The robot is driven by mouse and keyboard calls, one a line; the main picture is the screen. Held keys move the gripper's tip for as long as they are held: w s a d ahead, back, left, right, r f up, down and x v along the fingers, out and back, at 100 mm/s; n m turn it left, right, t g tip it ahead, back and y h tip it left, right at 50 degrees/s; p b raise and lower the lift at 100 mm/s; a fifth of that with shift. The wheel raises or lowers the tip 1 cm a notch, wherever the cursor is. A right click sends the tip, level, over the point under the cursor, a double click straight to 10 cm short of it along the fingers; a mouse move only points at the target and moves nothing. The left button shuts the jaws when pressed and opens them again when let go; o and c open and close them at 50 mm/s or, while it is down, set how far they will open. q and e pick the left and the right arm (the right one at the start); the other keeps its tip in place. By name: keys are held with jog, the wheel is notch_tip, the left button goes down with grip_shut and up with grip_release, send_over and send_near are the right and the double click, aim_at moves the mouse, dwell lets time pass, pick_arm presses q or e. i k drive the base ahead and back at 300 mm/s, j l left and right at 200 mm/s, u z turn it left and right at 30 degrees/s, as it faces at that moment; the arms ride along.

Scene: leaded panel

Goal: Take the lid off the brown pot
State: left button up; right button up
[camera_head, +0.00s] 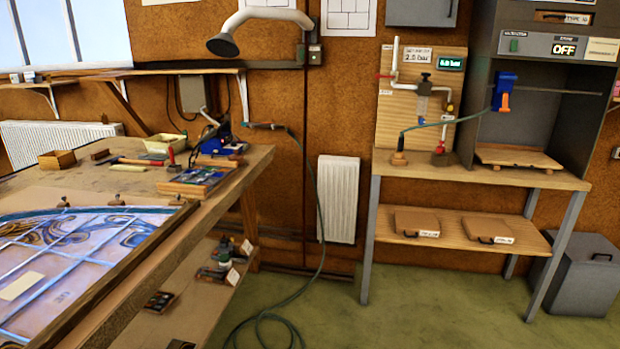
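I cannot make out a brown pot with a lid for sure. On the workbench at the left are a small open wooden box (57,160) and a small dark brown block (99,154). Neither of my grippers is in view.
The workbench (235,167) carries a leaded panel (75,262), tools and a blue device (218,141). A green hose (318,215) hangs to the floor and coils there. A grey bin (582,278) stands far right. Green floor (400,325) is open before the right-hand table (470,174).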

aim_at(235, 155)
jog(key=i+l+u, duration=0.2)
jog(key=i+u, duration=0.15)
jog(key=i, duration=0.15)
jog(key=i+l+u, duration=0.35)
jog(key=i, duration=0.15)
jog(key=i+l+u, duration=0.1)
jog(key=i+l, duration=0.4)
